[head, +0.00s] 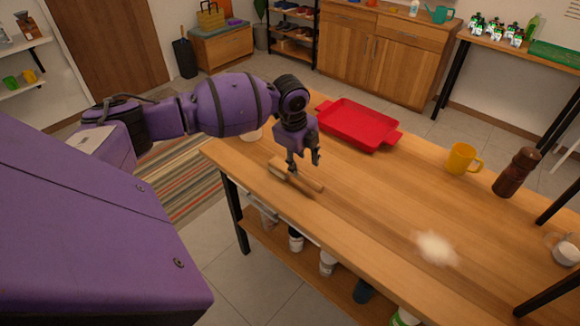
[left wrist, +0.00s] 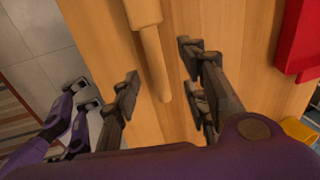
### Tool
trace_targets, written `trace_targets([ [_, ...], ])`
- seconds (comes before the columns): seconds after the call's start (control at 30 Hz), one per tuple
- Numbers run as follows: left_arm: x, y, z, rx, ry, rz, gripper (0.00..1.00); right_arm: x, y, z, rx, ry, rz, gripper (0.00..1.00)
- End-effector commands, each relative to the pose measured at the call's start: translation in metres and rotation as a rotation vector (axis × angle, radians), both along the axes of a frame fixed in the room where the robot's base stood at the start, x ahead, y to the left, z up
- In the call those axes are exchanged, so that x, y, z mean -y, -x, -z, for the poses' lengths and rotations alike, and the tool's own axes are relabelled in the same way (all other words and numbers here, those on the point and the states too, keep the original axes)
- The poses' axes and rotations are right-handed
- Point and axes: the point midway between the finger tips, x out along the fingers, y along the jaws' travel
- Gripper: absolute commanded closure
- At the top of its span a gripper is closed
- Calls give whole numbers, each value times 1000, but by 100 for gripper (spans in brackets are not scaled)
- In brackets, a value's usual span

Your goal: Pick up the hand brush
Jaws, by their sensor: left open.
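The hand brush (head: 307,180) lies on the wooden table near its left front edge, with a pale wooden handle and block. In the left wrist view, its wooden handle (left wrist: 153,50) runs down between my fingers; the upper part of the brush is cut off by the picture's top edge. My left gripper (head: 304,162) is just above the brush, pointing down. In the left wrist view, my left gripper (left wrist: 158,80) has its fingers apart on either side of the handle, with gaps to it. My right gripper does not show in the head view.
A red tray (head: 357,125) lies behind the brush. A yellow mug (head: 460,159) and a dark brown grinder (head: 517,172) stand farther right. A whitish heap (head: 435,248) lies on the table (head: 365,210) at the front right.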

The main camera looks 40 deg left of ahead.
Motion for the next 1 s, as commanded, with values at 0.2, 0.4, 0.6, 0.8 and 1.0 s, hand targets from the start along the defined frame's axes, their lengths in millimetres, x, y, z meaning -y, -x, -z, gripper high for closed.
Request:
trace_targets([
  [0.2, -2, -2, 28, -1, 0, -2, 60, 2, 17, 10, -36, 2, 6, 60],
  [0.4, -4, -6, 55, 0, 1, -2, 60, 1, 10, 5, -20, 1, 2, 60],
  [0.6, -4, -8, 61, 2, 0, -1, 60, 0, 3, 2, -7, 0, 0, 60],
  [0.8, -4, -7, 60, 2, 0, -1, 71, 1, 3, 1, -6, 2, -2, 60],
  [1.0, -4, -7, 60, 2, 0, -1, 98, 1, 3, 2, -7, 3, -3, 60],
])
